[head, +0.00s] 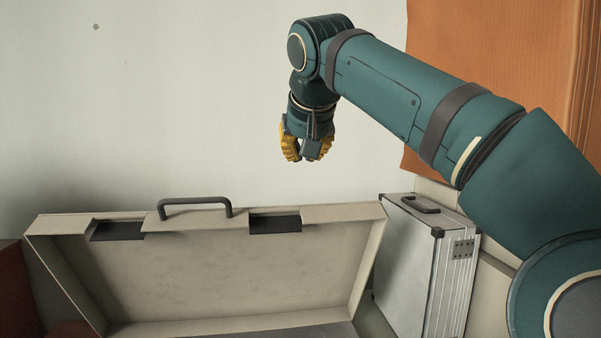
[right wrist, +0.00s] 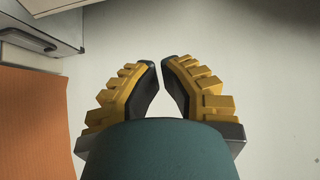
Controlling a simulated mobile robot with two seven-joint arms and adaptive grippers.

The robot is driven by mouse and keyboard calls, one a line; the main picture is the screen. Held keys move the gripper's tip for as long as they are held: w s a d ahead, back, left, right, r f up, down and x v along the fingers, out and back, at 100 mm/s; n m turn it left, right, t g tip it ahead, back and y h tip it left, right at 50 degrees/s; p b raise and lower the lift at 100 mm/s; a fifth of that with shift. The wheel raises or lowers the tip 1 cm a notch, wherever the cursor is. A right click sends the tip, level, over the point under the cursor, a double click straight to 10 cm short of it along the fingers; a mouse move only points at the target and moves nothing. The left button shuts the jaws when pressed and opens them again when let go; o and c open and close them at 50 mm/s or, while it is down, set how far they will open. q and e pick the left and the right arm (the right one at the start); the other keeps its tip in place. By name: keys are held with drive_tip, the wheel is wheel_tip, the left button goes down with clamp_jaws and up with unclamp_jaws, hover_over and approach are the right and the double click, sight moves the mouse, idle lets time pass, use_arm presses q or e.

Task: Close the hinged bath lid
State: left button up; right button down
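The bath lid (head: 230,275) stands raised at the lower left of the head view, its pale inner face and raised rim showing. A dark grey handle (head: 195,203) sits on its top edge between two dark cut-outs. My right gripper (head: 306,158) hangs above and behind the lid's top edge, right of the handle and apart from it. In the right wrist view its yellow, dark-padded fingers (right wrist: 161,66) lean towards each other with a narrow gap and nothing between them. The bath's inside is mostly below the picture. My left gripper is out of view.
A silver case (head: 415,265) with a dark handle stands close to the lid's right side. An orange panel (head: 480,50) hangs at the right, behind my right arm. A pale wall (head: 150,100) fills the back. Space above the lid is clear.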

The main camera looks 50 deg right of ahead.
hover_over(300, 225)
drive_tip(key=w+d, duration=0.3)
wheel_tip(300, 225, down, 7)
drive_tip(key=shift+s+a+f, duration=0.25)
drive_tip(key=shift+s+a, duration=0.35)
drive_tip(key=shift+s, duration=0.05)
drive_tip(key=shift+s+a+f, duration=0.25)
drive_tip(key=shift+s+a, duration=0.3)
drive_tip(key=shift+s, duration=0.05)
drive_tip(key=shift+s+a, duration=0.2)
drive_tip(key=shift+s, duration=0.05)
drive_tip(key=shift+f, duration=0.25)
drive_tip(key=shift+s+a, duration=0.1)
